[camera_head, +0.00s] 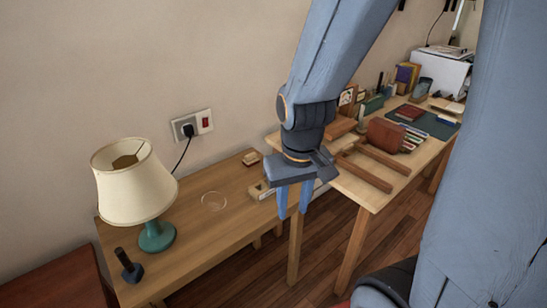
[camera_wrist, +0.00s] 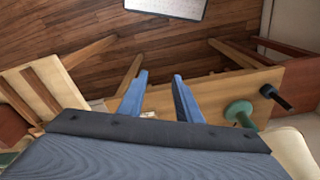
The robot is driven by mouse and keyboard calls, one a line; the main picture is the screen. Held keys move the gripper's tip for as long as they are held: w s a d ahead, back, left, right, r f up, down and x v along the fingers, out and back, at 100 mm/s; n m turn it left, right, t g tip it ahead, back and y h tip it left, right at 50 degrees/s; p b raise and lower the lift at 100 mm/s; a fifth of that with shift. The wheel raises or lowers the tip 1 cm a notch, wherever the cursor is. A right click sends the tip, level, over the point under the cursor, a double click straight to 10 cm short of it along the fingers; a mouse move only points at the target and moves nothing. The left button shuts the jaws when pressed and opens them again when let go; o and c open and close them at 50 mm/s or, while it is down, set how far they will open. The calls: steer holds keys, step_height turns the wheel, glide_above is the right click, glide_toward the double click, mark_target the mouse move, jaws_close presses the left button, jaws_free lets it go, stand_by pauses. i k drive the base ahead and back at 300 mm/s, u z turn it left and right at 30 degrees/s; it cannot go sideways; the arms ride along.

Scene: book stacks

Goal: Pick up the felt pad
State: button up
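I cannot pick out the felt pad for certain. A small tan block (camera_head: 251,158) at the back edge of the low wooden table (camera_head: 215,240) may be it, but it is too small to tell. A pale item (camera_head: 261,190) lies at that table's right end, partly beside my wrist. My gripper (camera_head: 293,214) points down near the table's right end, with its two blue fingers apart.
A cream lamp (camera_head: 136,190) on a green base, a dark blue hammer-like object (camera_head: 129,268) and a clear round dish (camera_head: 214,201) stand on the low table. A taller desk (camera_head: 365,190) at right is crowded with books and boxes. The floor (camera_wrist: 185,45) between is open.

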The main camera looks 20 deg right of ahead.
mark_target(251, 160)
steer(key=z, duration=0.05)
steer(key=i, duration=0.95)
